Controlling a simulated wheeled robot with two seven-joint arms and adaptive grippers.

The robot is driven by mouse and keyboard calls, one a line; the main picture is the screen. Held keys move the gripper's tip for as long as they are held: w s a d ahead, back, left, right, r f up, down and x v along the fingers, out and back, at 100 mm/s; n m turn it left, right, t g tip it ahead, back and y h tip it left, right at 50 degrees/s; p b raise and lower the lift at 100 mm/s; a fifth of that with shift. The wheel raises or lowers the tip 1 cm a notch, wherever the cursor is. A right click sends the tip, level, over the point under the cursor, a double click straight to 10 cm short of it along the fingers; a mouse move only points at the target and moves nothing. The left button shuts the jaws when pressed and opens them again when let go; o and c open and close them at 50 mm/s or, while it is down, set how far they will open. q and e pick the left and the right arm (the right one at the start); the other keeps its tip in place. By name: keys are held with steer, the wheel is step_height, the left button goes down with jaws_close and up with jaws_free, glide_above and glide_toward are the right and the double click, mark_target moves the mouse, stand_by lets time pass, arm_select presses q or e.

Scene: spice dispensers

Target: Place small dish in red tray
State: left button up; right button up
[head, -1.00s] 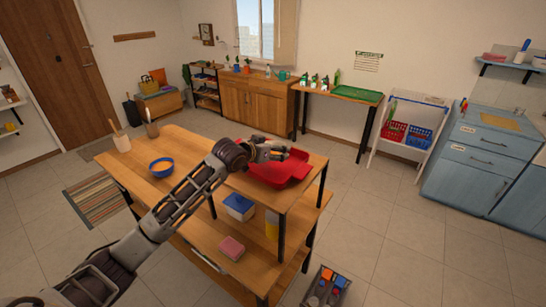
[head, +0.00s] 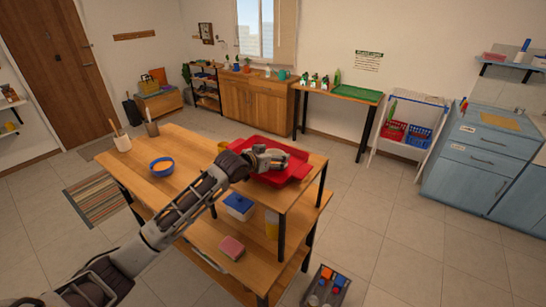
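The red tray (head: 297,171) lies at the right end of the wooden table. My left gripper (head: 280,158) is over the tray, and its arm crosses the table from the lower left. The fingers are small and dark here, so I cannot tell whether they are open or hold anything. I cannot make out for sure which thing is the small dish. My gripper and forearm hide part of the tray. My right gripper is not in view.
A utensil pot (head: 122,143) and another holder (head: 152,129) stand at the table's far left. A blue-lidded box (head: 239,206) and a pink block (head: 232,247) sit on the lower shelf.

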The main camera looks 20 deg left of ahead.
arm_select(q)
steer(key=o, duration=0.9)
steer(key=shift+o, duration=0.2)
steer(key=shift+b+v, duration=0.75)
steer(key=shift+v, duration=5.25)
steer(key=shift+r, duration=0.1)
